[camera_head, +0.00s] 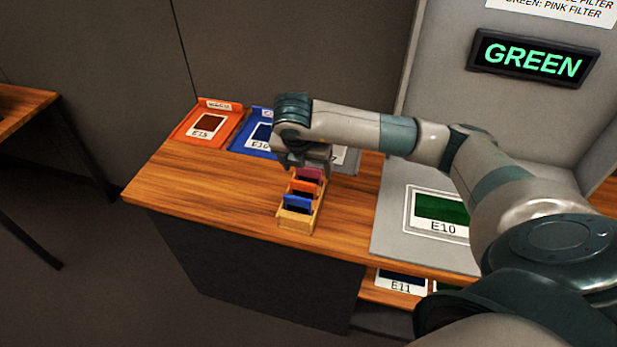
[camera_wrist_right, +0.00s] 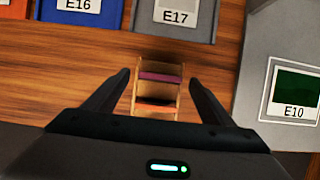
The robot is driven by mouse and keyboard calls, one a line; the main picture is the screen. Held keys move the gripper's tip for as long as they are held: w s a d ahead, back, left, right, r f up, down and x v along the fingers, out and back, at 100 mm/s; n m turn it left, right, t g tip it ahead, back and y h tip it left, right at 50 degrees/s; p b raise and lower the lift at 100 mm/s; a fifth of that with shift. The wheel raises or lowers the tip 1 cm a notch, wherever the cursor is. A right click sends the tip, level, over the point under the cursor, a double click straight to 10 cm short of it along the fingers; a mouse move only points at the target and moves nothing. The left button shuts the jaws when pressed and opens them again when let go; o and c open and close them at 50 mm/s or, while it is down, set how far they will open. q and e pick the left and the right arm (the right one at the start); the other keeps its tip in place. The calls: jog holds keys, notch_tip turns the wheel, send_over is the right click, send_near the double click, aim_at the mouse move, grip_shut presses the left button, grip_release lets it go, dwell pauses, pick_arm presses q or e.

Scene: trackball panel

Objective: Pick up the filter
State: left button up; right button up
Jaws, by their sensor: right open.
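A small wooden rack (camera_head: 296,222) stands on the table and holds a pink filter (camera_head: 310,174) at its far end, an orange filter (camera_head: 305,187) in the middle and a blue filter (camera_head: 297,204) at the near end. My right gripper (camera_head: 309,163) is over the far end of the rack, open and empty. In the right wrist view its fingers (camera_wrist_right: 159,76) are spread on either side of the rack, with the pink filter (camera_wrist_right: 161,77) between the tips as seen from above. The orange filter (camera_wrist_right: 157,103) shows just below it. My left gripper is not in view.
A lit sign (camera_head: 532,59) reads GREEN; a partly cut-off note (camera_head: 560,10) above includes "GREEN: PINK FILTER". An orange tray (camera_head: 227,122), a blue tray (camera_head: 240,143) and a grey tray (camera_wrist_right: 173,32) line the back. A grey panel (camera_head: 392,235) with card E10 is right of the rack.

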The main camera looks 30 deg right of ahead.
aim_at(308, 169)
jog(key=shift+p+x, duration=0.65)
jog(key=shift+x, duration=1.05)
jog(key=shift+c, duration=0.7)
jog(key=c, duration=0.9)
